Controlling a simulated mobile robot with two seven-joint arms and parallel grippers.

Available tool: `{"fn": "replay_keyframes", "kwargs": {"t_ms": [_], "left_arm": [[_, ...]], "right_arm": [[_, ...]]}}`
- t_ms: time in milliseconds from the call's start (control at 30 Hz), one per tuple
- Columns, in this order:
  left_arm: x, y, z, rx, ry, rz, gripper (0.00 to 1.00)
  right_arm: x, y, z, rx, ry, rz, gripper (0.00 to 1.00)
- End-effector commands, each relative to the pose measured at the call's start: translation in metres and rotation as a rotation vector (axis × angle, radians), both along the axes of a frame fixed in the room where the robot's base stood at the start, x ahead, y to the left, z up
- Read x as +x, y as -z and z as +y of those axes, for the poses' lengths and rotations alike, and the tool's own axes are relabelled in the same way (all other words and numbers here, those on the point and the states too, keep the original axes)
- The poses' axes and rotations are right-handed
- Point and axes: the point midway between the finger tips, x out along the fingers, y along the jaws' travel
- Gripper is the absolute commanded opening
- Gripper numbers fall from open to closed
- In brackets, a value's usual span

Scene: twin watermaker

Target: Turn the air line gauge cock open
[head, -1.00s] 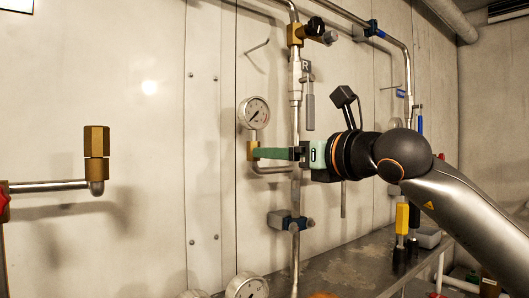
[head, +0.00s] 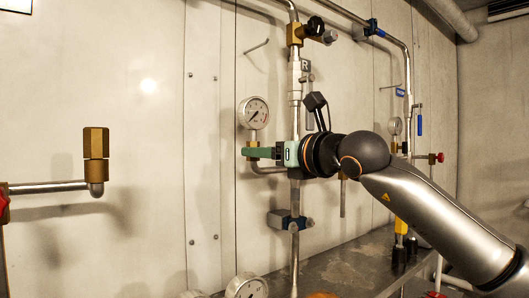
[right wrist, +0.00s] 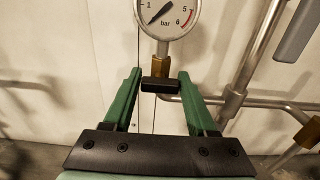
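A round white gauge (head: 254,112) marked in bar stands on the wall piping. It also shows at the top of the right wrist view (right wrist: 167,17), its needle at the low end. Below it, the cock's short black handle (right wrist: 155,85) lies crosswise. My right gripper (head: 245,152) has green fingers and reaches the cock from the right in the head view. In the right wrist view my right gripper (right wrist: 160,73) is open, its fingertips on either side of the handle with small gaps. Its fingers hide the handle in the head view. My left gripper is not in view.
A vertical steel pipe (head: 295,85) with a black-knobbed valve (head: 316,26) runs close behind my gripper. Another gauge (head: 247,286) is at the bottom. A brass fitting (head: 96,143) stands at left; the wall between is clear.

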Motion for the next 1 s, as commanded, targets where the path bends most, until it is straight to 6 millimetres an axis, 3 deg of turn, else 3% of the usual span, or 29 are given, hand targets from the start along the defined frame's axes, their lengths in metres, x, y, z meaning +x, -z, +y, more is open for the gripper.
{"fn": "replay_keyframes", "kwargs": {"t_ms": [67,500,733,1000], "left_arm": [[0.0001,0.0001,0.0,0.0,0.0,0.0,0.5],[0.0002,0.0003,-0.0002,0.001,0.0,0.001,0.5],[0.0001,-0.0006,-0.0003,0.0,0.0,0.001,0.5],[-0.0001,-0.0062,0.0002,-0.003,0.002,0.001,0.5]], "right_arm": [[0.0,0.0,-0.0002,0.0,0.0,0.0,0.48],[0.0,0.0002,-0.0002,0.0,0.0,0.0,0.0],[0.0001,0.0003,-0.0002,-0.057,0.0,-0.04,0.0],[0.0,-0.0005,-0.0002,-0.295,0.0,-0.213,0.0]]}}
